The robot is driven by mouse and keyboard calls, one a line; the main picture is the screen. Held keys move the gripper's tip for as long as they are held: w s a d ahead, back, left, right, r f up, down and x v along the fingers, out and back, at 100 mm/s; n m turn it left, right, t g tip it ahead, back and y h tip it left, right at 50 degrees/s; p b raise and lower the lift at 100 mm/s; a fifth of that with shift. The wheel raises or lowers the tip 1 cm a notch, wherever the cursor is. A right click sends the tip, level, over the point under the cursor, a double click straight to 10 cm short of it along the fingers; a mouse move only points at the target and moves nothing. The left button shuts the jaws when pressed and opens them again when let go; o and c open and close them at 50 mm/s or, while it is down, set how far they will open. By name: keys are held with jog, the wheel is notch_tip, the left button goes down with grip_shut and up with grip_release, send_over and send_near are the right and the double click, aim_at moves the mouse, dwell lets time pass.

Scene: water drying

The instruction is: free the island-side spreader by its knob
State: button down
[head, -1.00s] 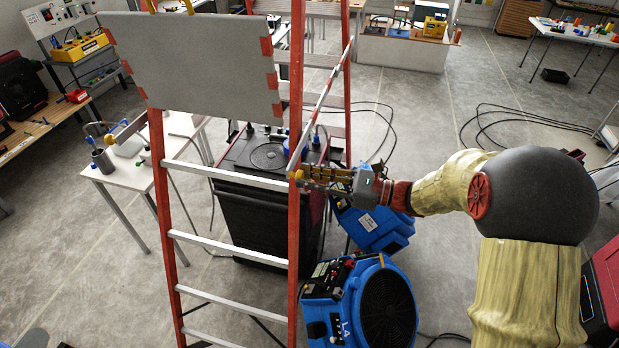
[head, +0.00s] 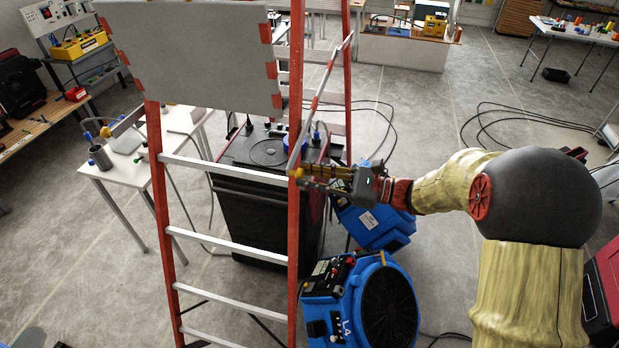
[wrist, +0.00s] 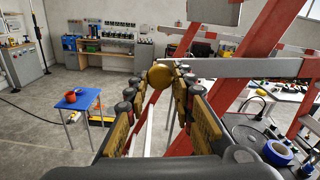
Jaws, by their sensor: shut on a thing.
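The stepladder (head: 293,230) has red rails and silver rungs. On its right side a silver and red spreader bar (head: 318,95) slants from the front rail up to the rear rail. A yellow knob (head: 297,172) sits at its near end, beside the front rail. My gripper (head: 308,179) reaches in from the right and is shut on this knob. In the wrist view the round yellow knob (wrist: 161,76) is between my fingertips (wrist: 163,84), and a silver bar (wrist: 245,68) runs right from it. The latch behind the knob is hidden.
A grey panel (head: 195,55) hangs at the ladder's top. A black bin-like unit (head: 262,215) stands behind the rungs. Two blue blowers (head: 375,228) stand below my gripper. A white table (head: 125,165) is at left. Cables (head: 520,115) lie on open floor at right.

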notch_tip(320, 180, down, 2)
jog(key=shift+w+f+n+b, duration=0.1)
jog(key=shift+w+n+b, duration=0.05)
jog(key=shift+n+b, duration=0.6)
jog(key=c, duration=1.5)
grip_release()
jog(key=shift+w, duration=0.1)
jog(key=shift+d, duration=0.1)
jog(key=v, duration=1.2)
